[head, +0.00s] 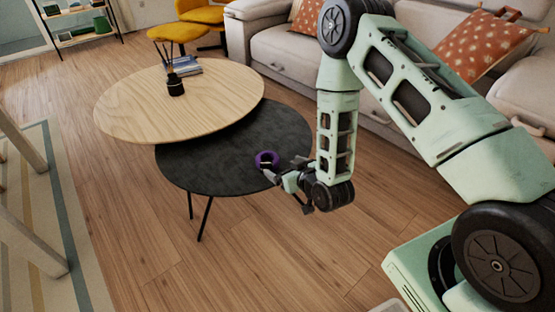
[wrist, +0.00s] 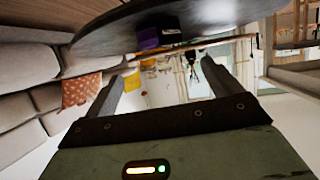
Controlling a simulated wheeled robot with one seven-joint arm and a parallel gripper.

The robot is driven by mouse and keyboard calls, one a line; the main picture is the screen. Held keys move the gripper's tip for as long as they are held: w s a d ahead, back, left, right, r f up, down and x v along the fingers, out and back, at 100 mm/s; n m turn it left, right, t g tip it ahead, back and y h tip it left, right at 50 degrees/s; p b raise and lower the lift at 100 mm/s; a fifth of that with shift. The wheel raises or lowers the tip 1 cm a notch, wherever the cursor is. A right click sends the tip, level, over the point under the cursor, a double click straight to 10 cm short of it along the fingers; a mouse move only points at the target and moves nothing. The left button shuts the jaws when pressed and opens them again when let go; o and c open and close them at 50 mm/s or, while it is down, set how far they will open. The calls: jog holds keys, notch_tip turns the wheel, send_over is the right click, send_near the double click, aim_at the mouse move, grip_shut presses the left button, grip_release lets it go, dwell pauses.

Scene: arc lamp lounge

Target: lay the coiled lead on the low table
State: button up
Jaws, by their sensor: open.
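The coiled lead (head: 267,157) is a small purple ring with dark parts. In the head view it shows over the right part of the dark low table (head: 215,165) and appears to rest on its top. My gripper (head: 277,173) is open beside the lead, on its near right side, at the table's right edge. In the wrist view, the purple and black lead (wrist: 148,41) shows against the dark table (wrist: 100,38), beyond my spread fingers (wrist: 166,78). Nothing shows between the fingers. I cannot tell whether a fingertip touches the lead.
A taller pale wood table (head: 150,105) partly overlaps the dark one and holds books (head: 184,66) and a dark reed diffuser (head: 175,86). A grey sofa (head: 273,48) runs behind, with patterned cushions. Wood floor (head: 260,245) is clear in front.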

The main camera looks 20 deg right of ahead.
jog(key=s+a+r+n+g+y, duration=0.25)
jog(key=s+a+r+g, duration=0.55)
jog(key=a+r, duration=0.5)
jog(key=s+r+n+g+h, duration=0.1)
jog(key=s+r, duration=0.2)
jog(key=s, duration=0.4)
jog(key=s+d+r+n+g+h, duration=0.1)
jog(key=s+r, duration=0.3)
jog(key=s, duration=0.4)
jog(key=s+r+n+g+h, duration=0.1)
jog(key=s+r+g+h, duration=0.1)
jog(key=s, duration=0.5)
notch_tip(320, 180, up, 2)
jog(key=shift+s+d+r+g, duration=0.15)
jog(key=shift+s+g, duration=0.1)
jog(key=shift+g, duration=0.45)
notch_tip(320, 180, up, 30)
jog(key=p, duration=2.9)
jog(key=shift+f+p, duration=0.2)
jog(key=shift+p, duration=0.2)
